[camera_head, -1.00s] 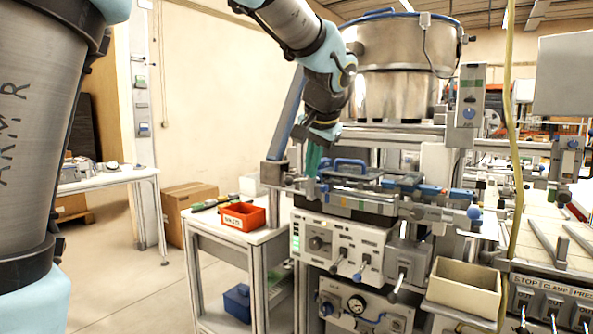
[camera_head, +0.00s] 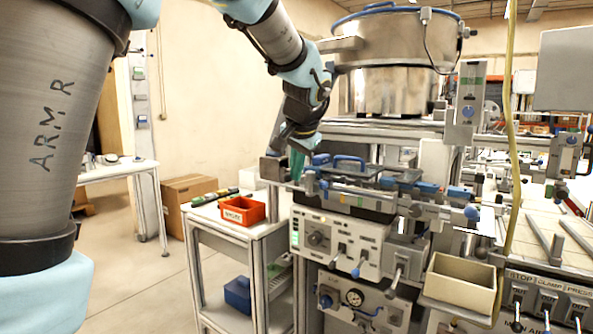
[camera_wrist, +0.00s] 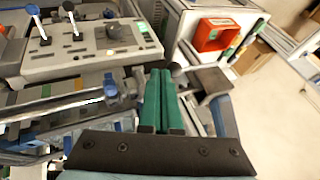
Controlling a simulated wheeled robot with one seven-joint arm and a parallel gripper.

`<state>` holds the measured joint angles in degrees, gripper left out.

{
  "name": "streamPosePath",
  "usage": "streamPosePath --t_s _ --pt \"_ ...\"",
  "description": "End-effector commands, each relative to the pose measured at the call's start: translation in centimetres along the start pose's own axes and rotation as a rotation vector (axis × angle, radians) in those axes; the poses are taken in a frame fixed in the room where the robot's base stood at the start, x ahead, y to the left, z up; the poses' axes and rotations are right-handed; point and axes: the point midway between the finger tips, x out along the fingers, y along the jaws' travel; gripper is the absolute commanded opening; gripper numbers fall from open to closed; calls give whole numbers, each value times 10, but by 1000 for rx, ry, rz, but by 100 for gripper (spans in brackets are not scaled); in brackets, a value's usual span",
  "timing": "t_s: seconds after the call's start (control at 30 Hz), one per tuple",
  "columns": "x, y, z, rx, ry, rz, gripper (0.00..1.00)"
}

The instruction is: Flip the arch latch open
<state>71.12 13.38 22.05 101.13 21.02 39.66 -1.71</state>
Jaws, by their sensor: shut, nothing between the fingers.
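A blue arch-shaped handle (camera_head: 350,160), which looks like the arch latch, stands on top of the tape reel machine (camera_head: 345,240) in the head view. I cannot tell whether it is flipped open. My gripper (camera_head: 296,172), with green fingers, is to the left of the arch, over the machine's left end. In the wrist view the green fingers (camera_wrist: 160,75) are shut together and empty, beside a dark round knob (camera_wrist: 176,69) and the end of a metal rail. I cannot tell whether they touch either. The arch is not clearly seen in the wrist view.
A red bin (camera_head: 242,211) sits on the side cart (camera_head: 230,233) at left, with a blue bin (camera_head: 237,293) below. A steel bowl (camera_head: 395,75) rises behind the machine. Levers (camera_head: 362,263) project from its front. A beige bin (camera_head: 460,285) stands at right.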

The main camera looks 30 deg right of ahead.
Motion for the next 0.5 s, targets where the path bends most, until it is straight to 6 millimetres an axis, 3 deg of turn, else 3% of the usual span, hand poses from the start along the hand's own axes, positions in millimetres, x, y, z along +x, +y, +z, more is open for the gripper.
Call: streamPosePath --t_s 0.5 --pt "9 -17 -2 182 86 86 0"
